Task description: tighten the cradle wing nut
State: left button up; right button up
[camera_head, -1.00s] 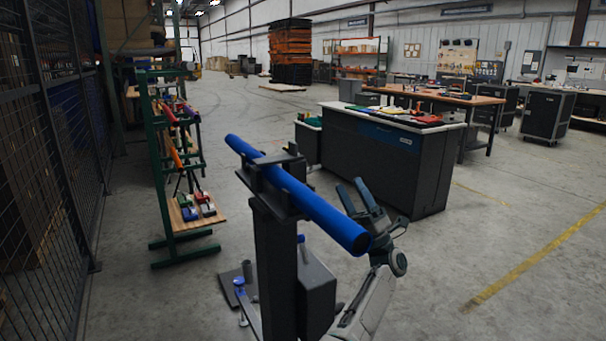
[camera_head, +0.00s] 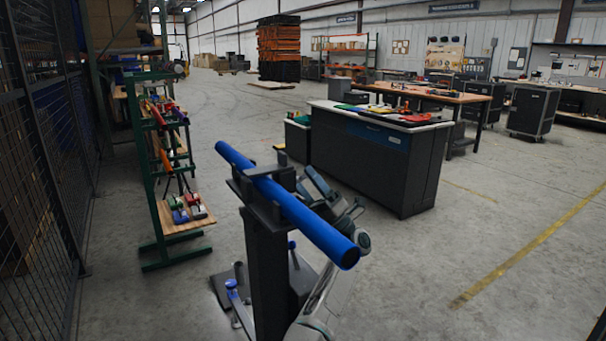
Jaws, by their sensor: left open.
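A blue tube (camera_head: 314,229) lies tilted in a dark cradle (camera_head: 262,197) on top of a dark post (camera_head: 268,265). A small blue knob (camera_head: 292,244) shows beside the post, below the cradle. I cannot tell whether it is the wing nut. My left gripper (camera_head: 309,180) is open and empty, just right of the cradle and on the far side of the tube. Its fingers point up and left toward the cradle. The tube hides part of its wrist. My right gripper is not in view.
Blue-topped parts (camera_head: 232,287) stand at the post's foot. A green rack (camera_head: 150,190) with coloured tools stands left, beside a mesh fence (camera_head: 40,180). A dark workbench (camera_head: 372,158) stands behind the gripper. The floor on the right is clear.

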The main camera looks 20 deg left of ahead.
pick_arm(q)
jog(key=shift+a+r, duration=0.4)
jog(key=shift+r, duration=0.05)
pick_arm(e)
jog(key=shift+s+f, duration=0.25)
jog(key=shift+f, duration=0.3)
pick_arm(q)
jog(key=c, duration=1)
jog(key=shift+m+t, duration=0.3)
